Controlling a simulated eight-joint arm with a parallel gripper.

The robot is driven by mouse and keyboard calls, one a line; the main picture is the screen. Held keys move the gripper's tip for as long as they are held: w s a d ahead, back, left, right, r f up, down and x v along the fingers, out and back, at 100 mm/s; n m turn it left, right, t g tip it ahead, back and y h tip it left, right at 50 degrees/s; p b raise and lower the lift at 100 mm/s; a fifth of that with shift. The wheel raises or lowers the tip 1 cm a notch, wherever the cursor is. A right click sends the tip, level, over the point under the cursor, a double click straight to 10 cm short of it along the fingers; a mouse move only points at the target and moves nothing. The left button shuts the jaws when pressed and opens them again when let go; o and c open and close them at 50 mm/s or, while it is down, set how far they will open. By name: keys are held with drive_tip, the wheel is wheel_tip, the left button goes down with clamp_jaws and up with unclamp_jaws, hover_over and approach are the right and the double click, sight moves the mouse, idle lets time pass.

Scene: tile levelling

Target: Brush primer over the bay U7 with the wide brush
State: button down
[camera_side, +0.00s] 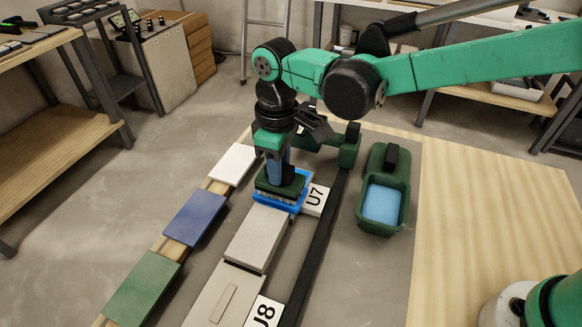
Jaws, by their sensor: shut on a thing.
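My gripper (273,148) is shut on the wide brush and holds it upright, bristles down. The wide brush (281,186) has a dark green head and pale bristles; a blue part shows between the jaws. It is over a bay edged in bright blue (262,197), beside the white label U7 (315,198). The brush hides most of this bay's surface, so I cannot tell how much is coated or whether the bristles touch. A dark green tub (383,230) holding light blue liquid (381,204) stands to the right.
A grey tile (257,238) lies just in front of the bay, then another bay (215,305) by label U8 (264,313). White (232,164), blue (195,218) and green (143,288) tiles lie on a wooden rack at left. A black rail (322,236) runs between bays and tub.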

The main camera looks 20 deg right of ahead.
drive_tip(key=shift+s+a, duration=0.3)
drive_tip(key=shift+s, duration=0.05)
drive_tip(key=shift+r, duration=4.05)
